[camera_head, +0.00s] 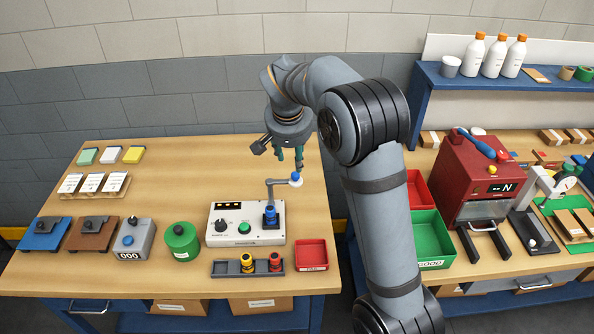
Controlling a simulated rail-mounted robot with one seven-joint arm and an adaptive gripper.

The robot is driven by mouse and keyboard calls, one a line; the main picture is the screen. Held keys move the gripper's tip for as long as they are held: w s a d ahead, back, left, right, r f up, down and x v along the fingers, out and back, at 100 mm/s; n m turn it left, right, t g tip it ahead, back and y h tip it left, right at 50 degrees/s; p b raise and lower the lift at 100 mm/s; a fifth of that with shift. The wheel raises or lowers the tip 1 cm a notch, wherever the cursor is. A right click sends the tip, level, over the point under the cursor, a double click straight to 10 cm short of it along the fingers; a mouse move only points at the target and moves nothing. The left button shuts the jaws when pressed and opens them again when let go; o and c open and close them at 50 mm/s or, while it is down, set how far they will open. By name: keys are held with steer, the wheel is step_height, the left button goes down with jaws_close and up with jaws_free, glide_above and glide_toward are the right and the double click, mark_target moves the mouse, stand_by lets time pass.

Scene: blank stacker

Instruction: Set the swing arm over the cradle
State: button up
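The swing arm (279,183) is a thin grey bar on a white control box (225,238). It points right, and its free end carries a knob (296,179) with a white and blue body. A blue holder (271,213) stands at the box's right end, below the arm's post end; I take it for the cradle but cannot be sure. The knob end lies to the right of this holder. My gripper (290,160) points down above and behind the knob, apart from it. Its teal fingers look parted with nothing between them.
In front lie a dark rack (220,268) with yellow and red pieces and a red tray (311,255). A green canister (181,241) and a grey counter box (134,240) stand left. My arm hides the gap between tables. A green bin (432,240) is on the right table.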

mark_target(295, 173)
steer(key=p+x, duration=0.2)
steer(key=x, duration=0.8)
steer(key=shift+c, duration=1.4)
steer(key=c, duration=0.6)
jaws_close()
steer(key=shift+w+r, duration=0.15)
